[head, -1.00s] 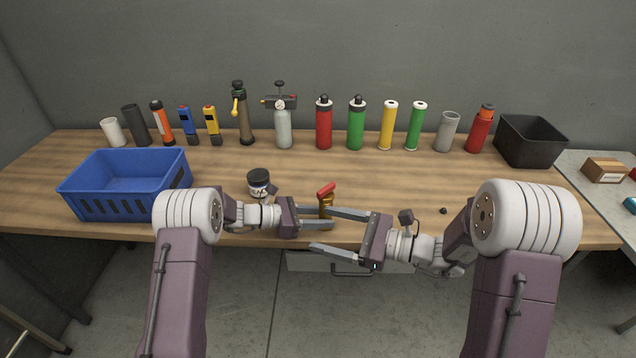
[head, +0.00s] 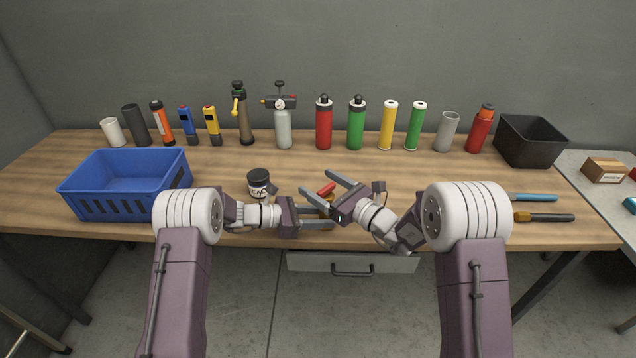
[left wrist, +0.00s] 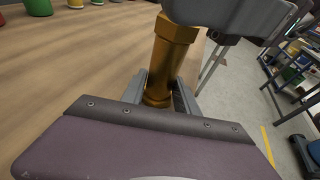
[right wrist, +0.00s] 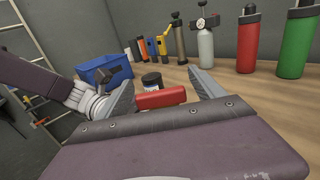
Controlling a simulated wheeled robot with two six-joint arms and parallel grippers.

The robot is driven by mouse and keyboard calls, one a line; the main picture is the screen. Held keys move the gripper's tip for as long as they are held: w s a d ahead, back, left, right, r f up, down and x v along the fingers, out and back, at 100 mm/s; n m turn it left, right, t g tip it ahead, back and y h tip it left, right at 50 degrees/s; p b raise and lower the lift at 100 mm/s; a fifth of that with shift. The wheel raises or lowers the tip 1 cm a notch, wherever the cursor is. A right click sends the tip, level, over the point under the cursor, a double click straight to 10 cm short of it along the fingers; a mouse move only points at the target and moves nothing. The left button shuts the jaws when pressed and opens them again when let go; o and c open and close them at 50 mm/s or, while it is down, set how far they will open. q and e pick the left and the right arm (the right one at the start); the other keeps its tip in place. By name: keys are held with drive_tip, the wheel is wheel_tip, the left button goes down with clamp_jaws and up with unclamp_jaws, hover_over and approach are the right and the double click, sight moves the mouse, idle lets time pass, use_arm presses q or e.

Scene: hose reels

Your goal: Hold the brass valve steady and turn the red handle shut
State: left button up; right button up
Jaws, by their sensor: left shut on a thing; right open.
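The brass valve (left wrist: 168,62) stands upright on the bench, seen in the left wrist view between the jaws of my left gripper (left wrist: 160,98). That gripper is shut on the valve body; in the head view the left gripper (head: 318,217) comes in from the left at the bench's front. The red handle (head: 326,189) tops the valve and points up to the right. My right gripper (head: 322,190) is open, with a finger on each side of the handle in the head view. In the right wrist view the handle (right wrist: 161,98) lies between the spread fingers; contact cannot be told.
A dark jar with a white label (head: 259,183) stands left of the valve. A blue crate (head: 125,205) is at the bench's left. Several bottles and cylinders line the back, with a black bin (head: 530,147) at right. Two tools, one blue-handled (head: 534,197), lie at the right.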

drive_tip(key=shift+w+a, duration=0.4)
drive_tip(key=shift+a, duration=0.05)
drive_tip(key=c, duration=1.4)
drive_tip(key=shift+o, duration=0.2)
drive_tip(key=m+t+h, duration=0.3)
drive_tip(key=shift+w+d+h, duration=0.25)
drive_tip(key=shift+d+h, duration=0.05)
drive_tip(key=o, duration=1.4)
drive_tip(key=shift+c, duration=0.2)
drive_tip(key=shift+s, duration=0.1)
drive_tip(key=v, duration=1.2)
